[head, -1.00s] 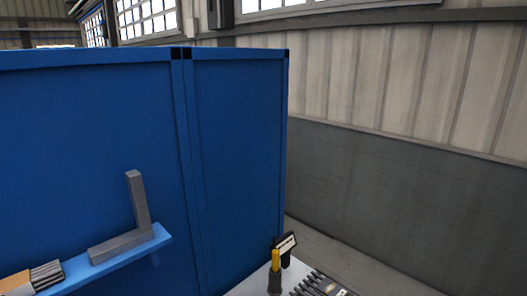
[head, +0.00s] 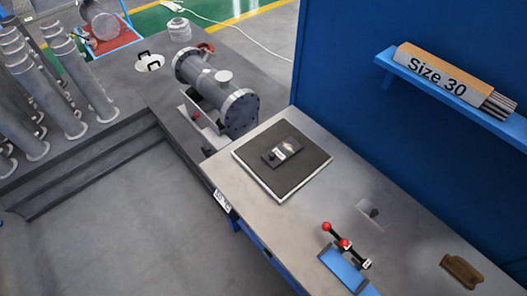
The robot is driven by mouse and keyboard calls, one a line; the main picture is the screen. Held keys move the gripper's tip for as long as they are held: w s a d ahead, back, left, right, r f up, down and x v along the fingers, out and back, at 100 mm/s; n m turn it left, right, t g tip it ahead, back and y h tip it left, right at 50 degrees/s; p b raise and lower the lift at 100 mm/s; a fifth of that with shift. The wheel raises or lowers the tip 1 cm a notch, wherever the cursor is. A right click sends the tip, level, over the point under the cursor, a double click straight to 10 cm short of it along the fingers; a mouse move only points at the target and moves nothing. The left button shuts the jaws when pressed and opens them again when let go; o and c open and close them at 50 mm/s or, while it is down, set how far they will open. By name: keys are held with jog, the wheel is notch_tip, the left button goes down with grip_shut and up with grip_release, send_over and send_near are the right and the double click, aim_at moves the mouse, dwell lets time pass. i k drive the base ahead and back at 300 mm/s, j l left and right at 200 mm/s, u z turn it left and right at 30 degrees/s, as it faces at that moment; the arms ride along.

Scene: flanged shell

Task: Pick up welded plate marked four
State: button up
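A small dark plate (head: 283,151) with a pale label lies flat on a black square pad (head: 305,178) with a light edge, near the left end of the workbench. The label is too small to read, so I cannot tell whether it says four. A thin grey plate (head: 372,213) with a small dark part on it lies on the bare bench top to the right of the pad; no mark on it is legible. My gripper is not in view.
On the grey workbench (head: 230,172) are a blue fixture with red-knobbed levers (head: 345,262) and a brown brush (head: 461,271). A flanged shell (head: 215,88) stands beyond its left end. A "Size 30" box (head: 440,72) sits on a blue shelf. Open floor (head: 120,235) lies at left.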

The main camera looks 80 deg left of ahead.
aim_at(288, 147)
jog(key=u, duration=2.8)
jog(key=i+j+z, duration=0.1)
jog(key=i+j, duration=0.7)
jog(key=i, duration=0.15)
